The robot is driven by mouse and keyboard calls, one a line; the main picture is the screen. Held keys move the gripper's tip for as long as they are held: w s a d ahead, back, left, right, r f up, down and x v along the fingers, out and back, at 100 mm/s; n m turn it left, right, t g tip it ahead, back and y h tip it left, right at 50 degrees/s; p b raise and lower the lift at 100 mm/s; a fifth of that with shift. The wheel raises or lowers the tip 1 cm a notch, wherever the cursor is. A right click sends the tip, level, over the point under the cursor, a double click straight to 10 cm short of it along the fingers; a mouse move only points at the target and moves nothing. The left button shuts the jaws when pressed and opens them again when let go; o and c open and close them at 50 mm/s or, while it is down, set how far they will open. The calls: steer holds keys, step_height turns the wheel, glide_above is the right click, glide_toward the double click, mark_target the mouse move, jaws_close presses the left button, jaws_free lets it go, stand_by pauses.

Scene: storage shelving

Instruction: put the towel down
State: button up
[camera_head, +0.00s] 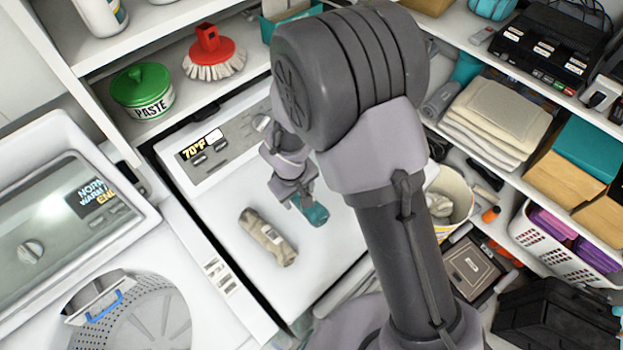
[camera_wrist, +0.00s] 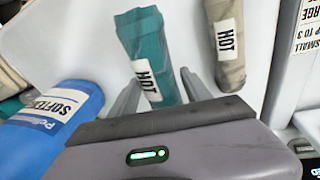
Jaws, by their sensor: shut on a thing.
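A teal rolled towel (camera_wrist: 150,50) with a white "HOT" label lies between the two fingers of my gripper (camera_wrist: 159,77), which is shut on it. In the head view the teal towel (camera_head: 313,211) shows just below my gripper (camera_head: 297,197), over the white machine top (camera_head: 335,262). I cannot tell whether the towel touches that top. A beige rolled towel (camera_head: 268,237) lies on the top to the left of the teal one. In the wrist view the beige towel (camera_wrist: 227,40), also labelled "HOT", is to the right. My arm hides part of the machine top.
A blue softener bottle (camera_wrist: 50,115) is at the left of the wrist view. An open washer drum (camera_head: 130,312) is at the lower left. Shelves with a green paste pot (camera_head: 143,90), a red brush (camera_head: 213,52) and folded towels (camera_head: 492,115) surround the machine. Bare white top shows around the beige towel.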

step_height(320, 180, down, 7)
steer(key=shift+s+b, duration=0.15)
steer(key=shift+b, duration=0.65)
steer(key=shift+f, duration=0.15)
steer(key=o, duration=1.6)
